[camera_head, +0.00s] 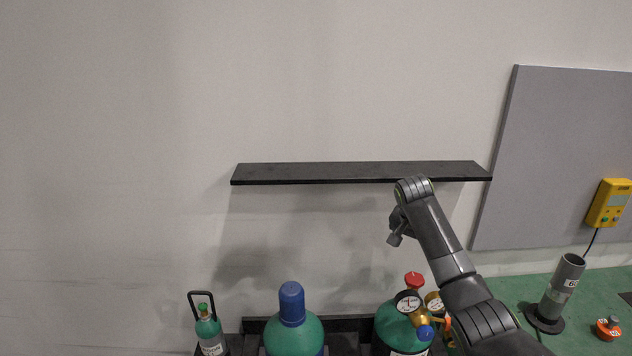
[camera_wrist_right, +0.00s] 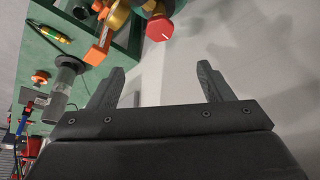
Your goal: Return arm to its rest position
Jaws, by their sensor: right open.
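My right arm comes in from the lower right in the head view and reaches up in front of the wall. Its gripper (camera_head: 396,238) points at the wall below the dark shelf, above and left of the red valve knob. In the right wrist view the two fingers of my right gripper (camera_wrist_right: 160,85) stand wide apart with nothing between them. The red valve knob (camera_wrist_right: 159,28) shows beyond the fingertips there, apart from them; it also shows in the head view (camera_head: 414,280). My left gripper is in neither view.
A black shelf (camera_head: 360,173) is on the wall near my right wrist. Below are green cylinders (camera_head: 293,336), one with gauges (camera_head: 408,302). At right are a grey panel (camera_head: 565,160), a yellow device (camera_head: 608,203), a grey tube (camera_head: 562,285) and a green bench (camera_head: 510,292). The left wall area is clear.

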